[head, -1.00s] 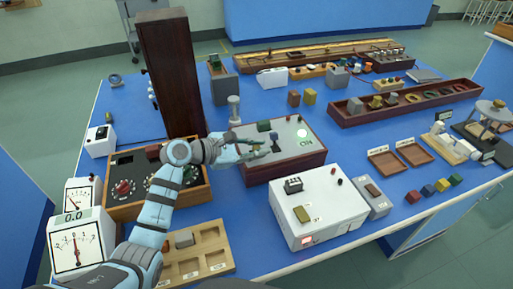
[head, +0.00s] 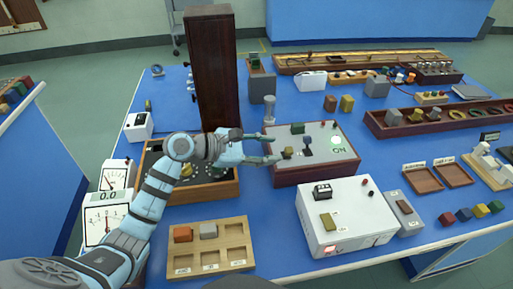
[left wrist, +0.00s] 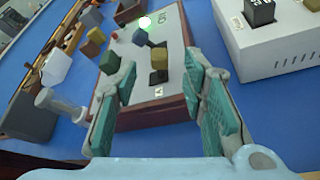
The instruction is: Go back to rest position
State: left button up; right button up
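My left gripper (head: 272,149) is open and empty at the left edge of the grey-topped switch box (head: 325,158) with a red-brown base. In the left wrist view its two teal-padded fingers (left wrist: 162,75) stand wide apart. An olive-yellow knob (left wrist: 159,58) on the box shows between them, with a blue knob (left wrist: 139,37) beyond. In the head view the olive knob (head: 288,152) is just right of the fingertips, apart from them as far as I can tell. A green lamp (head: 336,141) on the box is lit. My right gripper is not in view.
A tall dark wooden cabinet (head: 212,70) stands behind my left forearm. A knob panel (head: 222,190) lies under the forearm. A wooden tray (head: 240,262) with an orange and a grey block, a white box (head: 345,230) and meters (head: 103,222) stand in front.

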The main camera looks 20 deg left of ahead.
pick_arm(q)
jog(key=v, duration=0.5)
